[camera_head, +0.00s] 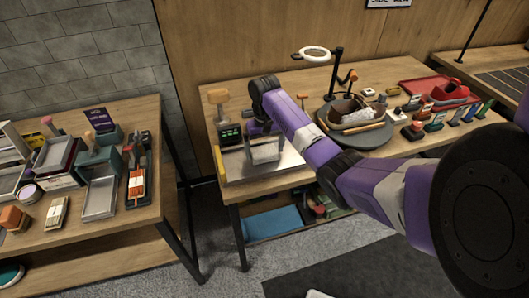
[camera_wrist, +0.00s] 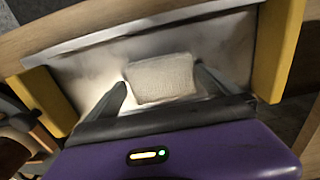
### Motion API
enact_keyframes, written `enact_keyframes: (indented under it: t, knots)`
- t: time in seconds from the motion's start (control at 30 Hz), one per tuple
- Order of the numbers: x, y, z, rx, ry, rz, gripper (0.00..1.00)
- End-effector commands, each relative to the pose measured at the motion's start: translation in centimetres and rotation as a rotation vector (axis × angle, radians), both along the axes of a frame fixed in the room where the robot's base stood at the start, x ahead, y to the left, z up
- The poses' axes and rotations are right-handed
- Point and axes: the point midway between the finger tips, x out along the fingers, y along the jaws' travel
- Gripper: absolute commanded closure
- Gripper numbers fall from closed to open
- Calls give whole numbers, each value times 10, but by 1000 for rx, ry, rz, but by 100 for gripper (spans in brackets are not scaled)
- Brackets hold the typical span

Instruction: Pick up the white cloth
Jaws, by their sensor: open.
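The white cloth (camera_wrist: 163,79) is a small folded, textured pad lying on a pale metal plate (camera_wrist: 90,72). In the head view the white cloth (camera_head: 265,153) shows below my gripper, near the left end of the middle table. My gripper (camera_wrist: 160,80) is open, with one dark finger on each side of the cloth. The right fingertip is close to the cloth's right edge and the left one is near its left edge. I cannot tell whether either finger touches it. In the head view my gripper (camera_head: 264,142) points down, and its fingers are hard to make out.
Yellow end pieces (camera_wrist: 282,45) flank the plate. A dark box with a green display (camera_head: 230,134) stands left of my gripper. A round dark turntable (camera_head: 368,136) carries a shoe, to the right. A red tray (camera_head: 420,88) lies farther right. A side table (camera_head: 135,205) with several tools stands left.

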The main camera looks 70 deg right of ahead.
Motion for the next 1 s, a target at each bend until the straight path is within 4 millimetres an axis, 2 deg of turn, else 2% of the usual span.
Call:
enact_keyframes:
  t: [0.1,0.33,0.37,0.6,1.0]
  knots:
    - [0,0,-9,-1,1,0,0]
    - [0,0,-10,-1,-1,0,0]
    - [0,0,-10,-1,-1,0,4]
    - [0,0,-10,-1,-1,0,49]
    - [1,0,-3,-2,-3,1,50]
